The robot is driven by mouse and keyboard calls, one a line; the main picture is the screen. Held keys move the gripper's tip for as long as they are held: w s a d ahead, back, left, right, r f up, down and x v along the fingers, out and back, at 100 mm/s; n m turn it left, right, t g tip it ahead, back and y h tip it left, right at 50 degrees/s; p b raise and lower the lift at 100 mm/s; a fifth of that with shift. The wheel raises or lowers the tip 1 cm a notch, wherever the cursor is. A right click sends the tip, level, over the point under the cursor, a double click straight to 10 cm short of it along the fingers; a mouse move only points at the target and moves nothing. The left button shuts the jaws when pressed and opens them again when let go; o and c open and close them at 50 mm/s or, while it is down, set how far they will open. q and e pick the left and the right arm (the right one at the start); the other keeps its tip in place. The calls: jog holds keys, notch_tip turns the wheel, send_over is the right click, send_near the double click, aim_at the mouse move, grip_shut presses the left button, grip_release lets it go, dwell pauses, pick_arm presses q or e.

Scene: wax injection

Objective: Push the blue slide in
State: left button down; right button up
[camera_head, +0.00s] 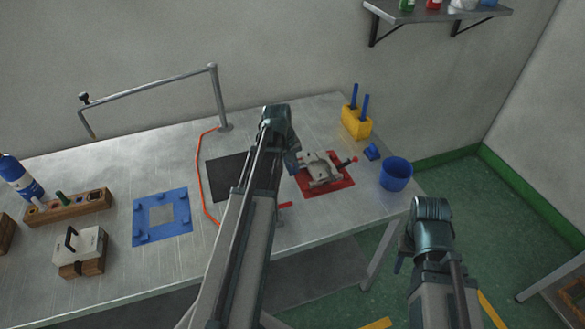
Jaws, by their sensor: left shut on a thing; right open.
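The grey metal mould (320,168) sits on the red mat (341,184) near the right end of the table. A red-tipped part sticks out on its right side. My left gripper (293,163) is at the left side of the mould, pointing down. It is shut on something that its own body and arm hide. I cannot make out the blue slide for sure; the left side of the mould is partly covered by my gripper. My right gripper (402,250) is open and off the table's right edge, largely hidden by its wrist.
Left are a black mat (226,172), a blue frame plate (148,238), wooden blocks (68,209) and a metal post (219,100).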

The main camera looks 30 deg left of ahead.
pick_arm(q)
jog(key=shift+w+d, duration=0.85)
jog(key=shift+w, duration=0.2)
jog(key=c, duration=0.9)
grip_release()
jog(key=shift+s+r, duration=0.1)
jog(key=r+p, duration=0.4)
jog(key=s+a+r+p, duration=0.1)
jog(key=r+p, duration=0.4)
jog(key=s+r+p, duration=0.1)
jog(key=r+p, duration=0.3)
jog(key=shift+a+r, duration=0.15)
jog(key=shift+a, duration=0.25)
